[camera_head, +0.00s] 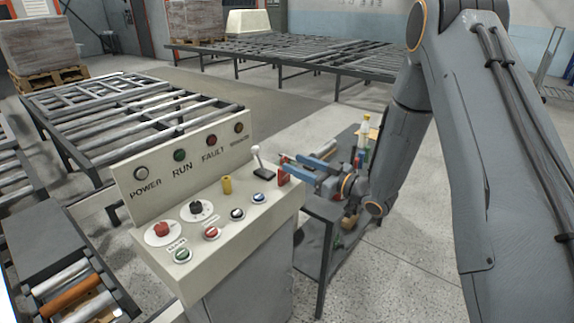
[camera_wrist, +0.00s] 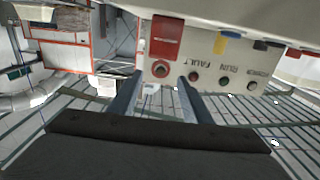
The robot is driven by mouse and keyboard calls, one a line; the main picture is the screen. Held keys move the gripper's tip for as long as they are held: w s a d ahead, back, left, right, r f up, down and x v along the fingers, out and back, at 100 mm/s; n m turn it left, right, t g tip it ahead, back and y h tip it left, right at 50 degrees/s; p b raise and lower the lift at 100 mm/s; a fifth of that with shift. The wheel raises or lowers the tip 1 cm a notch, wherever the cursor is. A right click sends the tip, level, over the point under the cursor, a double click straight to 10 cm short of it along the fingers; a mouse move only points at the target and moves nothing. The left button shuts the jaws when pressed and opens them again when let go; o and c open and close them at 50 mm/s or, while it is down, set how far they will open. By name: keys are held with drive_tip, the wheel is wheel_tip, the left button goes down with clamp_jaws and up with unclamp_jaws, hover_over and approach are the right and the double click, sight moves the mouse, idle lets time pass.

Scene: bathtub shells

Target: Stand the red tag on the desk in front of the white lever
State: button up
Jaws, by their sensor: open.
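The red tag (camera_head: 283,176) appears upright at the right end of the cream desk (camera_head: 228,213), just right of the white-knobbed lever (camera_head: 256,154). In the wrist view the tag (camera_wrist: 165,38) is a red block at the upper middle, against the inverted desk. The lever is not distinguishable there. My gripper (camera_head: 290,166) is open, its blue fingers level and pointing left at the tag. In the wrist view the fingers (camera_wrist: 157,92) are apart with nothing gripped between them, and the tag lies beyond their tips. Whether a finger touches the tag is unclear.
A yellow post (camera_head: 227,185) stands left of the lever. Knobs and buttons (camera_head: 211,233) fill the desk's front. An upright lamp panel (camera_head: 185,158) backs it. A dark side table (camera_head: 318,212) with bottles stands right, below my gripper. Roller conveyors (camera_head: 130,115) lie behind.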

drive_tip(key=s+d+f+m+g+h+b, duration=0.1)
drive_tip(key=s+d+m+h, duration=0.25)
drive_tip(key=d+h, duration=0.35)
drive_tip(key=s+d+f+m+g+h+b, duration=0.1)
drive_tip(key=s+d+m+g+h, duration=0.15)
drive_tip(key=s+d+h, duration=0.5)
drive_tip(key=s+d+m+g, duration=0.1)
drive_tip(key=s+m+g, duration=0.3)
drive_tip(key=s, duration=1.4)
drive_tip(key=shift+s+g, duration=0.2)
drive_tip(key=shift+g, duration=0.85)
